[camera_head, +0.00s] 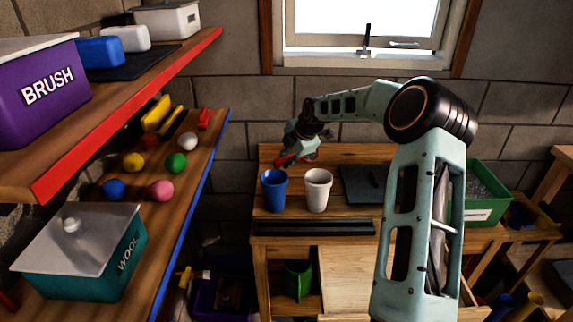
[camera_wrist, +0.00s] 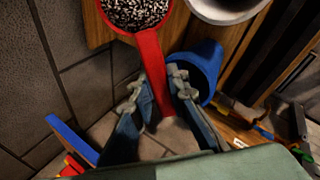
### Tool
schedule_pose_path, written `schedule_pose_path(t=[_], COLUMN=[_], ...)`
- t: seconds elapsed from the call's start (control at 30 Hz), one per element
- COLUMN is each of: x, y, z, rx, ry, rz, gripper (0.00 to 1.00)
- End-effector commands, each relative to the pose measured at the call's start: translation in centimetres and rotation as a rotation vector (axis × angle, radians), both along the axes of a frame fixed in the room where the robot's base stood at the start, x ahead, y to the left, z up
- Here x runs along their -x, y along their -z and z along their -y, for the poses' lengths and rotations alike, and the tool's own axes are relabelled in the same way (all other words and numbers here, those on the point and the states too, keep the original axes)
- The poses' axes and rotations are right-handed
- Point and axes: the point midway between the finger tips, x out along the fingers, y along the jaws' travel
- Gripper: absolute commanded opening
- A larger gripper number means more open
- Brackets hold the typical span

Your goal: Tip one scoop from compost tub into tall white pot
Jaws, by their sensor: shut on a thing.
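My gripper (camera_head: 293,152) is shut on the handle of a red scoop (camera_head: 285,160), above the back left of the wooden bench. In the wrist view the gripper (camera_wrist: 160,92) grips the red handle (camera_wrist: 150,65), and the scoop's bowl holds black-and-white speckled compost (camera_wrist: 137,12). The white pot (camera_head: 318,191) stands upright on the bench, right of the scoop. Its rim (camera_wrist: 228,15) shows in the wrist view, apart from the bowl. The compost tub, a green box (camera_head: 480,213) with grey speckled contents, is at the bench's right, partly behind my arm.
A blue pot (camera_head: 274,190) stands left of the white pot, also visible below the scoop in the wrist view (camera_wrist: 203,68). A dark flat tray (camera_head: 362,184) lies right of the pots. Shelves with a purple box (camera_head: 40,95) and balls fill the left side.

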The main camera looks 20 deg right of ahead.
Motion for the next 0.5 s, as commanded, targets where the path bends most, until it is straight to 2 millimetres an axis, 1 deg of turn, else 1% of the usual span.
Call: schedule_pose_path(t=[0.03,0.5], x=[0.07,0.39], y=[0.38,0.78], z=[0.03,0.11], rx=[-0.002,-0.032], ry=[0.001,0.0], rz=[0.012,0.129], gripper=[0.0,0.0])
